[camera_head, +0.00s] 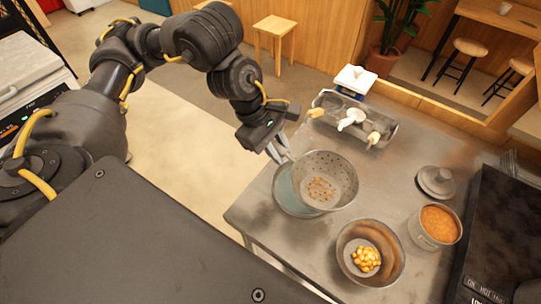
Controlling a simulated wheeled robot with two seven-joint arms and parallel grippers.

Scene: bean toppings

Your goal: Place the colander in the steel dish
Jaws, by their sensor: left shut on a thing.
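The colander (337,168) is a grey perforated bowl with a few brown beans in its bottom. My left gripper (284,154) is shut on its left edge. The colander is over the right part of a bluish bowl (285,192) on the table; I cannot tell whether the two touch. A steel dish (345,240) with yellow beans (367,258) inside stands at the front, apart from the colander. I cannot tell which dish is the steel dish of the task. My right gripper is not in view.
On the steel table (420,160), a metal tray (385,131) with several utensils stands at the back. A pot of orange-brown contents (437,224) and a grey lid (436,181) are at the right. A dark appliance (500,235) borders the right edge.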

